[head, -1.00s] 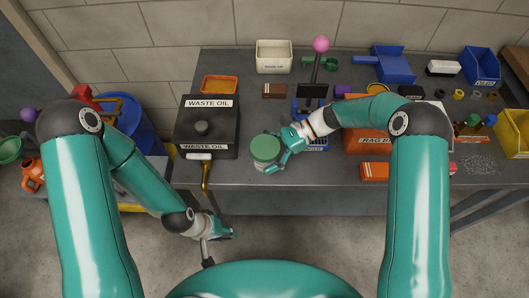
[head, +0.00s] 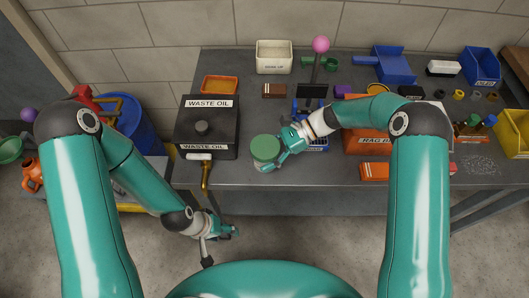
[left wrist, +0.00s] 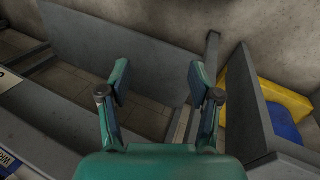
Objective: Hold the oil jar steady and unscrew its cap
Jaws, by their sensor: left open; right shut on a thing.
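The oil jar, seen from above with its round green cap (head: 265,148) on, is near the front edge of the workbench. The cap hides nearly all of the jar's body. My right gripper (head: 279,158) is shut on the jar from its right side, with its fingers at and below the cap's edge. My left gripper (head: 232,231) is low in front of the bench, below and left of the jar, and apart from it. In the left wrist view my left gripper (left wrist: 160,90) has its two fingers wide apart with nothing between them. The jar is not in that view.
A black waste oil box (head: 220,137) stands left of the jar, with a brass spout (head: 206,177) hanging over the bench edge. An orange rag bin (head: 365,141) stands to the right. A blue drum (head: 129,125) is at far left. Floor is open before the bench.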

